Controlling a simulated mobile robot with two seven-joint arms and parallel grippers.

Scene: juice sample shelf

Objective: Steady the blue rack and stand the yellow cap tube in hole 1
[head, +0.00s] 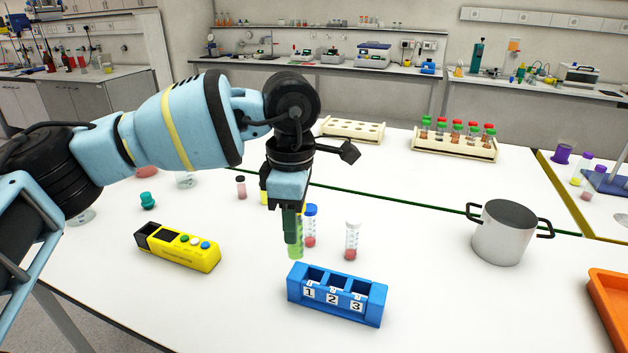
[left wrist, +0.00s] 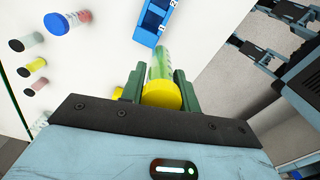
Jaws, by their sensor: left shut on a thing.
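The blue rack (head: 337,311) stands on the white table with three square holes marked 1, 2 and 3; all look empty. Part of it shows in the left wrist view (left wrist: 148,33). My left gripper (head: 291,225) is shut on the yellow cap tube (head: 296,247), which has green contents. In the left wrist view, its yellow cap (left wrist: 161,95) is between the two fingers. The tube is upright, behind and left of the rack near hole 1, outside the rack. Whether its bottom touches the table cannot be told. My right gripper is not in view.
A blue-capped tube (head: 311,222) and a white-capped tube (head: 352,241) stand behind the rack. A yellow block with buttons (head: 178,248) lies left. A steel pot (head: 503,233) and an orange tray (head: 611,312) are right. The table between rack and pot is clear.

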